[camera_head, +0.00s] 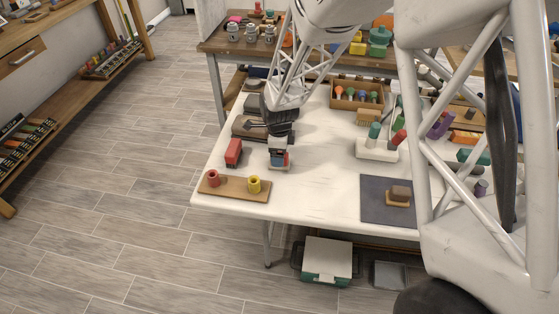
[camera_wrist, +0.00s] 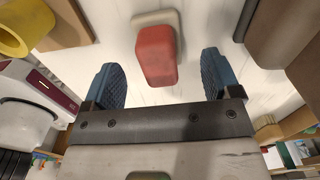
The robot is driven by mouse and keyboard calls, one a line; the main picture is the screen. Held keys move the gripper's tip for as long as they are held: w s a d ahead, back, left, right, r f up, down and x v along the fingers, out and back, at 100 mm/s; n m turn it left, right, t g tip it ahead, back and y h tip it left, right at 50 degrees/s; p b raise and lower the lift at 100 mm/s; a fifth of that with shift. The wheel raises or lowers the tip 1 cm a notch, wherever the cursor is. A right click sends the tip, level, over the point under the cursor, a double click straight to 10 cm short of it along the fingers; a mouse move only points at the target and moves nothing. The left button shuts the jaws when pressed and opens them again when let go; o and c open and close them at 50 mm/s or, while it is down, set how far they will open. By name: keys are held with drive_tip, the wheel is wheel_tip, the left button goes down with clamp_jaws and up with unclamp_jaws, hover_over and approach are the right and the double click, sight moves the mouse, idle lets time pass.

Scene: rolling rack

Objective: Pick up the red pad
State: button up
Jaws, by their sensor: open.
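The red pad (camera_wrist: 156,55) is a rounded red block with a pale base (camera_wrist: 158,17) under its far end in the wrist view. It stands on the white table. My gripper (camera_wrist: 160,75) is open, with one blue ridged finger on each side of the pad and a visible gap to each. In the head view my gripper (camera_head: 280,157) points down over the table's left part.
A wooden board (camera_head: 222,190) with a red cup (camera_head: 213,178) and a yellow cup (camera_head: 254,184) lies at the table's front left corner. White table (camera_head: 318,190) is bare to the right, before a dark mat (camera_head: 375,211).

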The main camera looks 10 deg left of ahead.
drive_tip(key=shift+f, duration=2.15)
drive_tip(key=c, duration=1.1)
drive_tip(key=shift+o, duration=0.2)
drive_tip(key=shift+r, duration=0.15)
drive_tip(key=shift+r, duration=0.7)
wheel_tip(320, 180, up, 2)
drive_tip(key=s+d, duration=0.2)
drive_tip(key=s, duration=0.2)
drive_tip(key=s+d+r, duration=0.1)
drive_tip(key=s+d, duration=0.1)
drive_tip(key=s, duration=0.3)
drive_tip(key=s+d, duration=0.3)
drive_tip(key=s, duration=0.2)
drive_tip(key=shift+s+r, duration=0.15)
drive_tip(key=shift+s, duration=0.1)
drive_tip(key=shift+d, duration=0.1)
